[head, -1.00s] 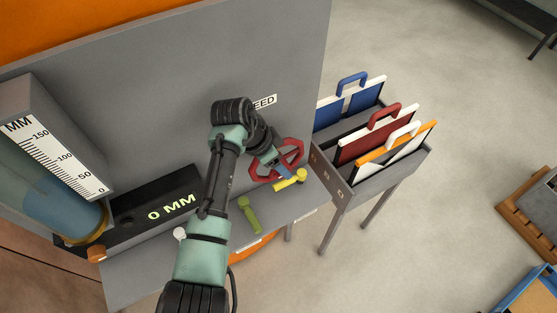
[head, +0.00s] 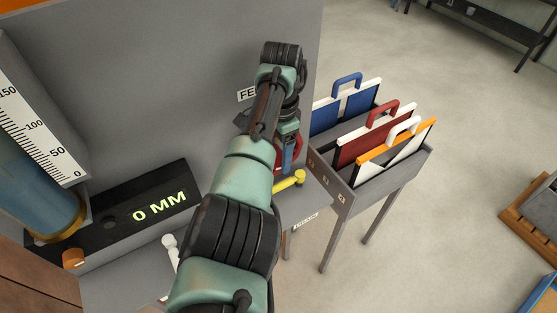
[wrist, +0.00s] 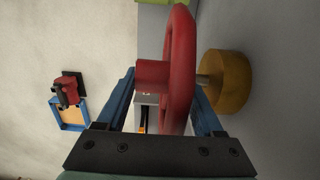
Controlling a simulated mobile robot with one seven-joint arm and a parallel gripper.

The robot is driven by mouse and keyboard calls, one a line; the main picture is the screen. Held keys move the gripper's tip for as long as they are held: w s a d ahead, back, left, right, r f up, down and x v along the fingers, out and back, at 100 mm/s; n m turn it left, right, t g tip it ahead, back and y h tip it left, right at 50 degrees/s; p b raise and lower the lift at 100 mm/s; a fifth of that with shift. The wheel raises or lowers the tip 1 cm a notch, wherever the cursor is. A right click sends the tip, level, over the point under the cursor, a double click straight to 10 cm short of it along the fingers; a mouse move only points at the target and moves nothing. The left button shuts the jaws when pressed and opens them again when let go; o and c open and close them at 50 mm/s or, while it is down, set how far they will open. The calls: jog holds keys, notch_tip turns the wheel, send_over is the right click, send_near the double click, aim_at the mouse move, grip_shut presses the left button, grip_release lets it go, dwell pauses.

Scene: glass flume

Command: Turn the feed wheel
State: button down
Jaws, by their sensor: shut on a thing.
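The red feed wheel (head: 278,156) is on the grey panel, mostly hidden by my arm in the head view. In the wrist view the wheel (wrist: 180,65) is seen nearly edge-on, with a red stub on one side and a shaft running to a brass-coloured hub (wrist: 228,82). My gripper (head: 287,160) is at the wheel. In the wrist view its blue fingers (wrist: 162,80) lie either side of the wheel, shut on it. The exact contact points are hard to make out. The FEED label (head: 246,94) is partly covered by my arm.
A yellow lever (head: 289,182) is just below the wheel, and a white lever (head: 170,241) is further left. A display (head: 160,206) reads 0 MM beside a scale (head: 40,130). A rack (head: 345,200) of handled panels stands close on the right. Open floor lies beyond it.

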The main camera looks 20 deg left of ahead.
dwell(0.3)
grip_release()
jog(key=shift+r, duration=0.15)
jog(key=r+b, duration=0.1)
jog(key=r, duration=0.7)
jog(key=r+b, duration=0.1)
jog(key=r, duration=0.3)
jog(key=shift+w+d+r+b, duration=0.2)
jog(key=shift+w+r+b, duration=0.1)
jog(key=shift+r, duration=0.05)
